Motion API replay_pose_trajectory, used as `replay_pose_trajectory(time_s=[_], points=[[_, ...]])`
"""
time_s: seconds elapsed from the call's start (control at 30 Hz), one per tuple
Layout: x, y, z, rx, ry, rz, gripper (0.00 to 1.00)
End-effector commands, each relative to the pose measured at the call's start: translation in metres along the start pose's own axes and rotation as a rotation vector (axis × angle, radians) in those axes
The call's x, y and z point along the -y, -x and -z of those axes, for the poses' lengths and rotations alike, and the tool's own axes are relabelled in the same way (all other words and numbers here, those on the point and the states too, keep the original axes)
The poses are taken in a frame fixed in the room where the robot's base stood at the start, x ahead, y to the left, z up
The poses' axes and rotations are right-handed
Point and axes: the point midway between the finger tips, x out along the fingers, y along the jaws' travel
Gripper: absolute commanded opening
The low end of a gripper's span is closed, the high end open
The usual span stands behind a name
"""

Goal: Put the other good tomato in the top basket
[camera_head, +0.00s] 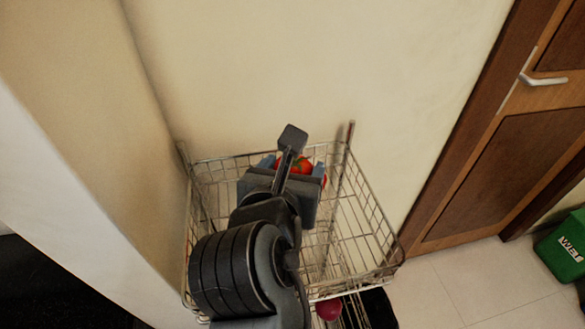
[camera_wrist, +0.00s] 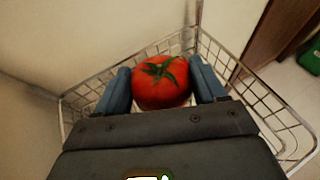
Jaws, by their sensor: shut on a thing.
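A red tomato (camera_wrist: 161,88) with a green calyx sits between the two blue fingers of my gripper (camera_wrist: 165,92) in the wrist view. My gripper is shut on it. In the head view the tomato (camera_head: 300,165) shows partly past my gripper (camera_head: 296,170), which hides the rest. The top wire basket (camera_head: 362,215) lies around and beneath my gripper in the head view. Its rim (camera_wrist: 250,85) also shows behind and to the right of the tomato in the wrist view. I cannot tell how high the tomato is above the basket floor.
A dark red round thing (camera_head: 328,309) shows low down by the basket's front edge. Walls (camera_head: 300,70) stand close behind and left of the basket. A wooden door (camera_head: 490,150) and a green bin (camera_head: 563,247) are to the right, with clear tiled floor (camera_head: 470,285) between.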

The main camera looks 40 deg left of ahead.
Motion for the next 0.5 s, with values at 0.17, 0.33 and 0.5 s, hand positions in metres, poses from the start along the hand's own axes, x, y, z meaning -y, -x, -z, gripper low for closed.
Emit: replay_pose_trajectory(time_s=[0.17, 0.33, 0.5], points=[[0.0000, 0.0001, -0.0006, 0.001, 0.000, 0.000, 0.82], [0.0000, 0.0001, -0.0004, 0.000, 0.000, 0.000, 0.98], [0.0001, 0.0000, -0.0003, 0.000, 0.000, 0.000, 1.00]])
